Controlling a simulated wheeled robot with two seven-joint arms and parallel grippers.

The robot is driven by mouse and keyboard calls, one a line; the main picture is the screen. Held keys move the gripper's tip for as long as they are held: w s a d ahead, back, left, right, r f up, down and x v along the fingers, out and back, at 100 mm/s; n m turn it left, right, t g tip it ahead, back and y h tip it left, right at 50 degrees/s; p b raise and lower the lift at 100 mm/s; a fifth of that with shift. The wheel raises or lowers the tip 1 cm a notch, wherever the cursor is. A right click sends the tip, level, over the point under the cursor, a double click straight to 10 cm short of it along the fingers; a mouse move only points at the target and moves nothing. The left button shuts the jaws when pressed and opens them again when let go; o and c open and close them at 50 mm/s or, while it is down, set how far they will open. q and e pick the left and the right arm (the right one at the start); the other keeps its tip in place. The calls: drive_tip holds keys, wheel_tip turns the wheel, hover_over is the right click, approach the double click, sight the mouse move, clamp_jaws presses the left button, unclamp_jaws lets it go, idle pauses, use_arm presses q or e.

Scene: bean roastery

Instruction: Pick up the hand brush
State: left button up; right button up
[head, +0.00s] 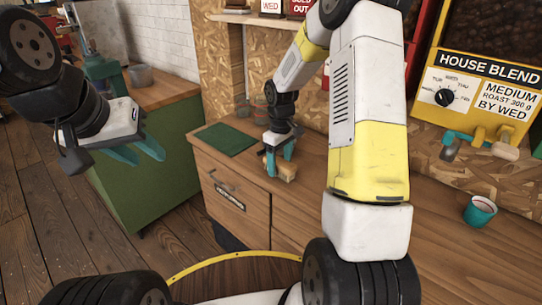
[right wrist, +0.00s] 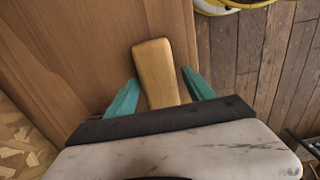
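The hand brush (head: 289,172) is a small light-wood piece on the wooden counter, near its front edge. It also shows in the right wrist view (right wrist: 157,72) as a rounded wooden block or handle; no bristles are visible. My right gripper (head: 277,165) is down at the brush, with its teal fingers on either side of it. In the right wrist view narrow gaps show between the brush and the fingers, so the gripper looks open around it. My left gripper (head: 146,156) is open and empty, in the air at the left, apart from the counter.
A dark green mat (head: 225,139) lies on the counter left of the brush. A teal cup (head: 480,211) stands at the right, below a yellow dispenser (head: 478,95). A green cabinet (head: 165,160) stands at the left. The counter between brush and cup is partly hidden by my right arm.

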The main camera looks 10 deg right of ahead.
sight(279, 163)
clamp_jaws()
drive_tip(key=shift+r, duration=0.1)
drive_tip(key=shift+r, duration=0.55)
drive_tip(key=shift+s+a+r, duration=0.1)
drive_tip(key=shift+s+r, duration=0.2)
drive_tip(key=shift+r, duration=0.35)
drive_tip(key=shift+s+a+r, duration=0.1)
drive_tip(key=shift+s+r, duration=0.2)
drive_tip(key=shift+r, duration=0.3)
drive_tip(key=s+a+r, duration=0.1)
drive_tip(key=s+a, duration=0.3)
drive_tip(key=s, duration=1)
drive_tip(key=shift+r, duration=0.15)
drive_tip(key=shift+s, duration=0.1)
